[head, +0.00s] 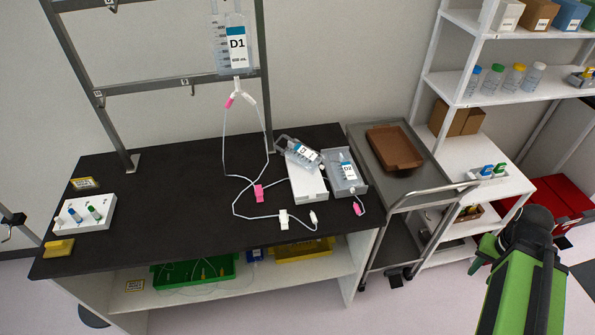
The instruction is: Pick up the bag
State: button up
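Three clear bags with blue-and-white labels are in the head view. The bag marked D1 (237,58) hangs from the metal rack, with tubing running down to the table. The bag marked D2 (346,182) lies at the right end of the black table, beside a white box (308,188). My gripper (484,254) is at the lower right, beyond the cart and well apart from all the bags. Its fingers are partly hidden by my arm, so its opening is unclear.
Tubing with pink and white clamps (259,193) spreads over the table (160,190). A white tube rack (85,214) stands at the left. A grey cart (385,190) with a brown tray (394,147) adjoins the table's right end. White shelves (490,175) stand behind my arm.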

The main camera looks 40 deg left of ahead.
aim_at(296, 151)
jog(key=z, duration=0.05)
jog(key=k, duration=1.05)
jog(key=u, duration=2.15)
jog(key=i, duration=1.65)
